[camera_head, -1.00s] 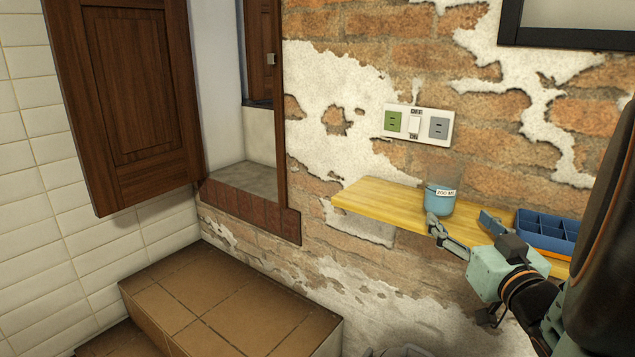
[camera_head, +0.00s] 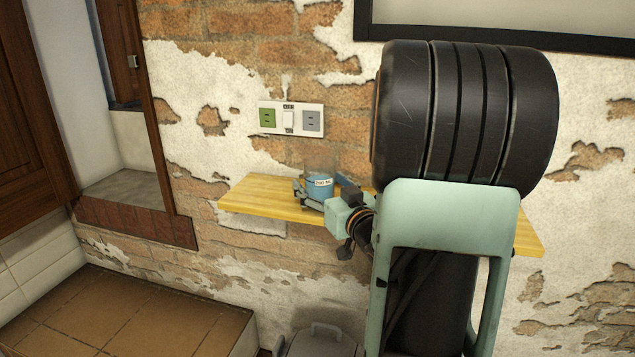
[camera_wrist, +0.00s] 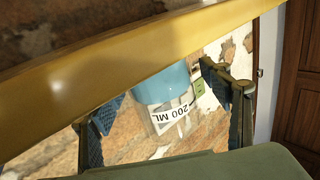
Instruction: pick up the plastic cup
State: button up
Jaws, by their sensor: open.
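The plastic cup (camera_head: 319,186) has a blue lower part, a clear upper part and a white label. It stands upright on a yellow wooden shelf (camera_head: 256,193) against the brick wall. In the wrist view the cup (camera_wrist: 172,95) appears upside down, with its label reading "200 ML". My gripper (camera_head: 324,193) is open at the cup, with one finger on each side of it. In the wrist view my gripper's fingers (camera_wrist: 160,88) flank the cup with visible gaps; neither clearly touches it. My arm hides the right part of the shelf.
A socket and switch plate (camera_head: 291,118) is on the wall above the cup. A grey lidded bin (camera_head: 318,340) stands below the shelf. The shelf's left end is clear.

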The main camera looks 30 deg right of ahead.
jog(key=shift+w, duration=0.3)
jog(key=shift+c, duration=0.6)
jog(key=c, duration=1.3)
jog(key=shift+r, duration=0.15)
